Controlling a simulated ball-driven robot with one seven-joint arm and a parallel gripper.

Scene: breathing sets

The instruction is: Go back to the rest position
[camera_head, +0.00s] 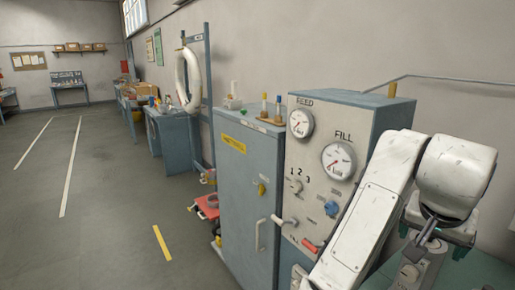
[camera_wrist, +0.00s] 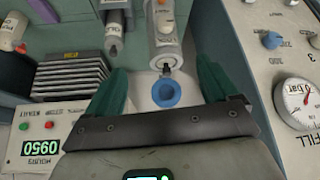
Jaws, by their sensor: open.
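My gripper (camera_wrist: 160,92) shows in the wrist view with its two green fingers spread apart. In the head view my white arm is raised at the right, in front of the grey fill panel (camera_head: 318,207).
The fill panel carries gauges, knobs and a red-tipped lever (camera_head: 310,245). A grey cabinet (camera_head: 240,205) stands left of it. The wrist view shows a counter box (camera_wrist: 42,148) and a dark ribbed block (camera_wrist: 72,75). The floor (camera_head: 115,200) at left is open.

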